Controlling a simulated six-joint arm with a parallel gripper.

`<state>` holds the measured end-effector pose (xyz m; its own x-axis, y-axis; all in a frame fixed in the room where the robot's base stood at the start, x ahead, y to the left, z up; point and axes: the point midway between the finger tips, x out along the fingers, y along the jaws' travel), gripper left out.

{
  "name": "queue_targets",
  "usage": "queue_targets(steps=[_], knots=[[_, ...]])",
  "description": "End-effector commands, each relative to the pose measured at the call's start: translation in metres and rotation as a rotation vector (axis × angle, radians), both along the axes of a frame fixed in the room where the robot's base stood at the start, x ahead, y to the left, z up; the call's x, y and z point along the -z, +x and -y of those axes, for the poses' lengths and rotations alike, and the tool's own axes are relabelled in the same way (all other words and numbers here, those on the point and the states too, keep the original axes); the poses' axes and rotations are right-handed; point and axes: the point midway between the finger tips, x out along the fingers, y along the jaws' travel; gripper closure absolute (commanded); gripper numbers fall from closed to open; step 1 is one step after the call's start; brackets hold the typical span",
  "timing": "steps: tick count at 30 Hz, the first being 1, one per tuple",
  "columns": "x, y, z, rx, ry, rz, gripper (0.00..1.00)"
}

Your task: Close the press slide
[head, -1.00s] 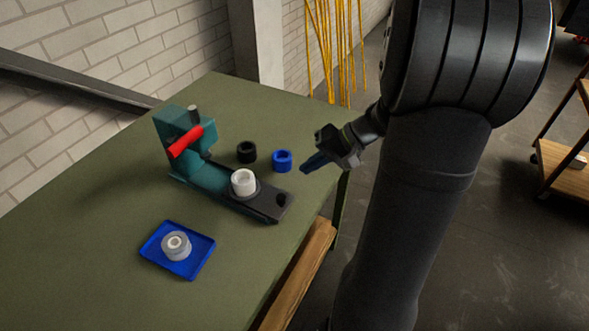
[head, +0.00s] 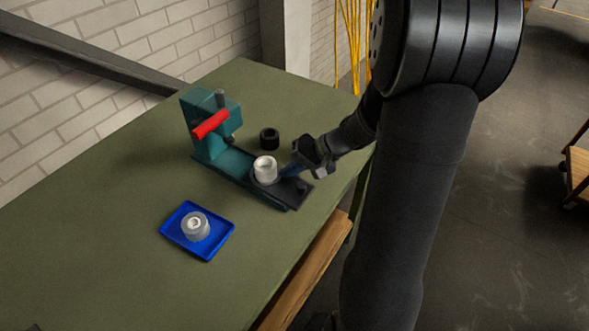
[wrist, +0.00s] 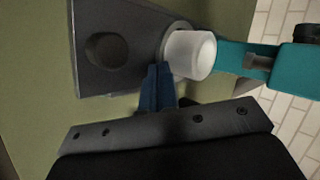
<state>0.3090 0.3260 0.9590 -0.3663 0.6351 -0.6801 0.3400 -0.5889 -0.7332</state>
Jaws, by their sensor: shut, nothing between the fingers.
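The teal press (head: 208,145) with a red handle (head: 211,124) stands on the green table. Its dark slide plate (head: 283,193) sticks out toward the front right, with a round hole near its outer end; the plate also shows in the wrist view (wrist: 120,75).
A black ring (head: 269,138) stands on the table behind the slide. A blue tray (head: 206,250) holding a pale round part (head: 195,227) lies in front of the press. The table's right edge runs close to the slide's end.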

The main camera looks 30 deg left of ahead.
Motion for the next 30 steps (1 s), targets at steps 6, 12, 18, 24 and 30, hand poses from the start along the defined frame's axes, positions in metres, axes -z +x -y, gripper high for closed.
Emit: queue_targets(steps=[6, 12, 18, 24, 30], knots=[[0.000, 0.000, -0.002, -0.001, 0.000, 0.000, 1.00], [0.000, -0.001, -0.036, -0.007, -0.001, 0.001, 1.00], [0.001, 0.000, -0.088, -0.006, -0.001, 0.001, 1.00], [0.000, 0.000, -0.120, -0.002, 0.000, -0.001, 1.00], [0.000, 0.000, -0.123, 0.001, 0.000, -0.001, 1.00]])
